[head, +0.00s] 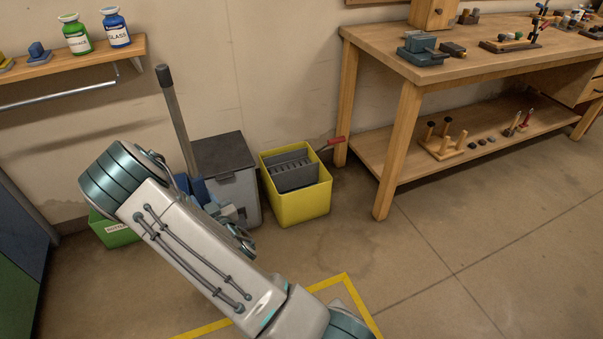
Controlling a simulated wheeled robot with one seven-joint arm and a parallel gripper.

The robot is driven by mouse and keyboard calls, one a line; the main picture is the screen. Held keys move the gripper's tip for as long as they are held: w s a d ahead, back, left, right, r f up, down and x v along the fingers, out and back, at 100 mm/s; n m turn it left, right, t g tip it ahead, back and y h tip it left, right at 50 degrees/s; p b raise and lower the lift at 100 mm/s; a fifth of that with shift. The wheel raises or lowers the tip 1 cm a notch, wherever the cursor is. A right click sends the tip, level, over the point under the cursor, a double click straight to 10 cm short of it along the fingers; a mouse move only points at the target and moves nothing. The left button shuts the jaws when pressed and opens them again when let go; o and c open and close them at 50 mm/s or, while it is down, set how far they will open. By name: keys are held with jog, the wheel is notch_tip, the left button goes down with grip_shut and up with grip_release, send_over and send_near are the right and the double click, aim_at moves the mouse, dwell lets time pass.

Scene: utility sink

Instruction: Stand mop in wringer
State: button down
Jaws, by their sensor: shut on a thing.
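The wringer (293,172) is a grey slotted insert with a red-tipped lever, set in a yellow bucket (302,206) on the floor. The mop and my gripper are to the left of the wringer in the picture, apart from it.
A grey lidded bin (226,154) stands between the mop and the yellow bucket. A green bin (112,231) is at the left, partly behind my arm. A wooden workbench (402,116) stands at the right. A wall shelf (80,59) holds bottles. The floor at front right is clear.

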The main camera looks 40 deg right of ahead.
aim_at(191, 160)
notch_tip(191, 160, up, 15)
jog(key=p, duration=0.7)
jog(key=shift+r+p, duration=0.15)
jog(key=shift+p, duration=0.2)
jog(key=shift+s+r+p, duration=0.1)
jog(key=shift+p, duration=0.2)
